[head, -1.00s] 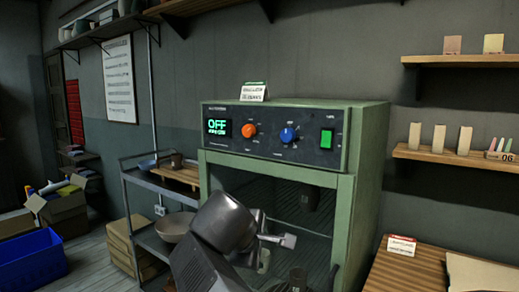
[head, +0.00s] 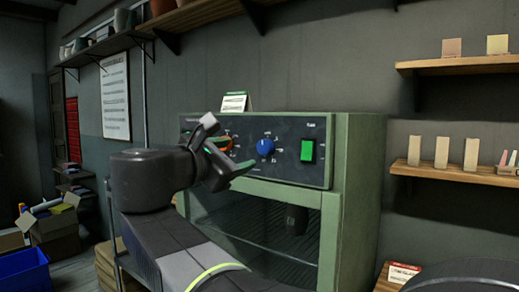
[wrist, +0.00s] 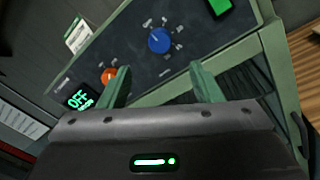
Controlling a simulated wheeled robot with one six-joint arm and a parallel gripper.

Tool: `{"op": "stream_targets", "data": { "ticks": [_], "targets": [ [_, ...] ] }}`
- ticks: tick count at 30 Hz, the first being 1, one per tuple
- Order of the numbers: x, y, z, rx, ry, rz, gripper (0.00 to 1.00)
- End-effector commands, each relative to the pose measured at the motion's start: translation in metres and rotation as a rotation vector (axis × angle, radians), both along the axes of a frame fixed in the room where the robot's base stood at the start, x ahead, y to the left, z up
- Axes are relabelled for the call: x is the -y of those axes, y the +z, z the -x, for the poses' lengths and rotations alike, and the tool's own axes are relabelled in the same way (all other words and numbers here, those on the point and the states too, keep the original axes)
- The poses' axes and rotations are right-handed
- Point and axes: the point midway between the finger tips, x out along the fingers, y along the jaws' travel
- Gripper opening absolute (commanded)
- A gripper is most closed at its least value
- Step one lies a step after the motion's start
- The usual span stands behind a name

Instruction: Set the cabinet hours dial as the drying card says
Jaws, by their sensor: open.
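The green drying cabinet (head: 358,190) has a black control panel (head: 285,125) with a blue dial (head: 265,147) and an orange dial (head: 224,143). The dial labels are too small to read. In the wrist view the blue dial (wrist: 159,40) lies ahead between my fingers, and the orange dial (wrist: 109,76) is beside the left finger. My gripper (head: 226,146) is open and empty in front of the panel, partly covering the orange dial in the head view. A card with a green header (head: 235,101) stands on the cabinet; its text is unreadable.
A lit green switch (head: 307,150) is right of the blue dial. The cabinet's glass front (head: 250,225) is below the panel. Wall shelves (head: 450,174) with sample tiles hang at right. A red-headed card (head: 403,272) stands at lower right.

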Motion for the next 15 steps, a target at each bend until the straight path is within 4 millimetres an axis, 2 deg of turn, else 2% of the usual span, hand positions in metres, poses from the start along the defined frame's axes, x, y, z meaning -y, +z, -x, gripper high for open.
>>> {"op": "stream_targets", "data": {
  "ticks": [15],
  "targets": [
    [0.035,0.0,-0.058,-0.001,-0.004,-0.001,0.59]
  ]
}}
